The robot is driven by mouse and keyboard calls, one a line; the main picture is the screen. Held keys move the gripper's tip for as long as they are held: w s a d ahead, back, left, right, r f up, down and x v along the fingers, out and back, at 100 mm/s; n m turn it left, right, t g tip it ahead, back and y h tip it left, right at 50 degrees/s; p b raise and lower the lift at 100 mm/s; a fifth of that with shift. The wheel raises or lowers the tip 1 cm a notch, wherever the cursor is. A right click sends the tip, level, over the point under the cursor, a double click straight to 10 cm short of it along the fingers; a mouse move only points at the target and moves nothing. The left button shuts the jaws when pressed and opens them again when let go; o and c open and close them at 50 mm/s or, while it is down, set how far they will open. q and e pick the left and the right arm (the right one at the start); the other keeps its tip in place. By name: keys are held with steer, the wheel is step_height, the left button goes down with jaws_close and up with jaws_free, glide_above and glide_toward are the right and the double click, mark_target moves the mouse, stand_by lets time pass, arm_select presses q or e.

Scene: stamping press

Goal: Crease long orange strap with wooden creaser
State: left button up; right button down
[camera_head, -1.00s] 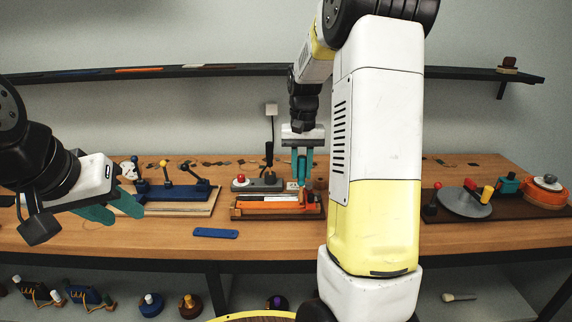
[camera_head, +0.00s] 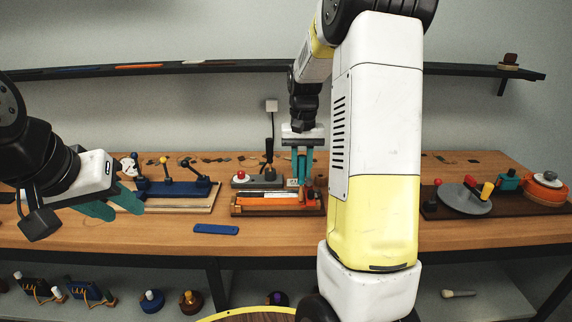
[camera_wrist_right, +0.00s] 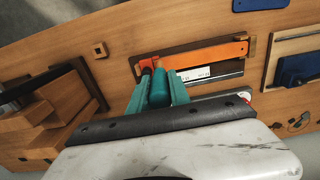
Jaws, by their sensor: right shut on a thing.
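The long orange strap (camera_head: 262,200) lies flat along the wooden creaser (camera_head: 245,211) on the bench. In the right wrist view, the strap (camera_wrist_right: 215,53) runs across the creaser's dark bed. My right gripper (camera_head: 302,184) is low over the creaser's right end. It is shut on what looks like the creaser's teal handle (camera_wrist_right: 161,86); the fingers (camera_wrist_right: 158,84) hide much of it. An orange-red part shows just beyond the fingertips. My left gripper (camera_head: 127,213) is open and empty over the bench's left side.
A grey device with a red button (camera_head: 240,178) stands behind the creaser. A blue lever fixture (camera_head: 175,190) is to its left, and a blue strip (camera_head: 216,229) lies in front. A round grey plate (camera_head: 463,200) stands at the right.

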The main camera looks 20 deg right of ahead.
steer(key=shift+a+f, duration=0.1)
steer(key=shift+f, duration=0.3)
stand_by(0.8)
steer(key=shift+w+a, duration=0.2)
steer(key=shift+a, duration=0.5)
steer(key=shift+w+a, duration=0.2)
steer(key=shift+a, duration=0.5)
steer(key=shift+a, duration=0.1)
steer(key=shift+w+a, duration=0.25)
steer(key=shift+a, duration=0.45)
steer(key=shift+w+a, duration=0.2)
steer(key=shift+a, duration=0.45)
steer(key=shift+a, duration=0.1)
steer(key=shift+w+a, duration=0.25)
steer(key=shift+a, duration=0.4)
steer(key=shift+w+a, duration=0.2)
steer(key=shift+a, duration=0.45)
steer(key=shift+a, duration=0.1)
steer(key=shift+w+a, duration=0.2)
steer(key=shift+a, duration=0.5)
steer(key=shift+w+a, duration=0.2)
steer(key=shift+a, duration=0.45)
steer(key=shift+a, duration=0.15)
